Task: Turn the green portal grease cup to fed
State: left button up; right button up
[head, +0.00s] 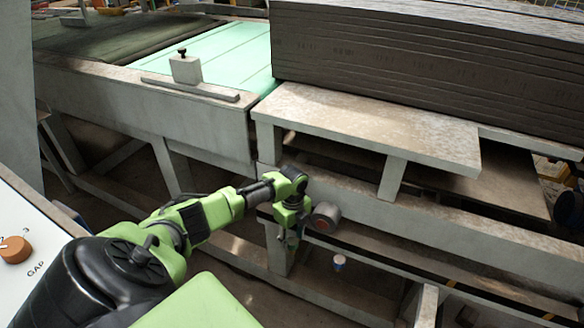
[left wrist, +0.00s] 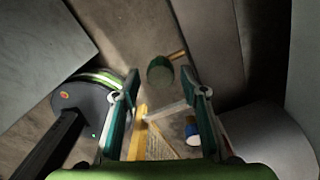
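A small green round cup (left wrist: 160,72), which looks like the green portal grease cup, shows in the left wrist view just beyond my fingertips. A short orange-yellow lever or stub (left wrist: 177,55) sticks out at its upper right. My left gripper (left wrist: 167,92) is open, with its two fingers apart on either side of the cup and nothing seen between them. In the head view my left gripper (head: 291,240) points down beside the frame's leg; I cannot make out the green cup apart from the fingers there. My right gripper is not in view.
A blue and white cup (head: 339,262) sits right of the gripper; it also shows in the left wrist view (left wrist: 192,130). A grey cylinder with a brownish face (head: 325,217) is close to my wrist. A pale shelf (head: 370,125) and frame beam (head: 430,220) stand close by.

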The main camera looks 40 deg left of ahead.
aim_at(292, 241)
pick_arm(q)
notch_tip(292, 241, up, 7)
jog(key=shift+r, duration=0.15)
jog(key=shift+o, duration=0.2)
jog(key=shift+w, duration=0.1)
